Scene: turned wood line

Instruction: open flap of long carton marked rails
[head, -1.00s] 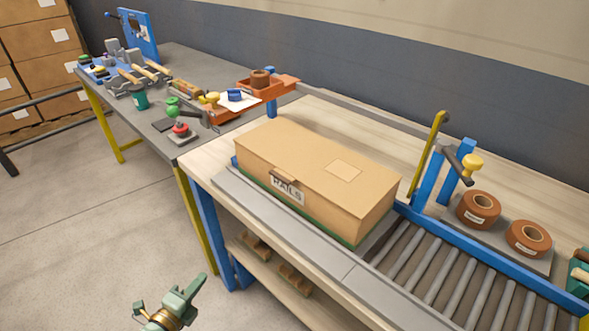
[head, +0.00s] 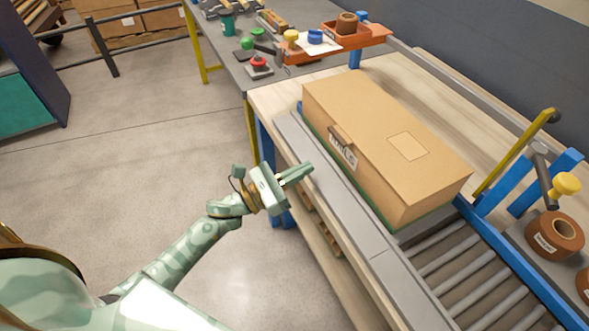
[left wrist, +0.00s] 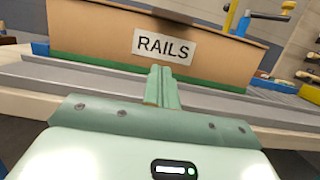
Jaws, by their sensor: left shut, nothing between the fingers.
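The long carton (head: 385,135) lies closed on the bench, with a white label on its near side. In the left wrist view the carton (left wrist: 95,40) shows the label reading RAILS (left wrist: 164,46). A brown tab (head: 341,134) sits at the top edge above the label in the head view. My left gripper (head: 308,170) is shut and empty, in front of the label side, at the bench's near edge and apart from the carton. In the left wrist view its closed fingers (left wrist: 161,88) point at the label. My right gripper is not in view.
Grey roller conveyor (head: 465,270) runs from the carton's right end. A yellow-and-blue stand (head: 520,160) and brown tape rolls (head: 554,236) are at the right. An orange tray (head: 340,42) stands behind the carton's left end. Open floor lies at the left.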

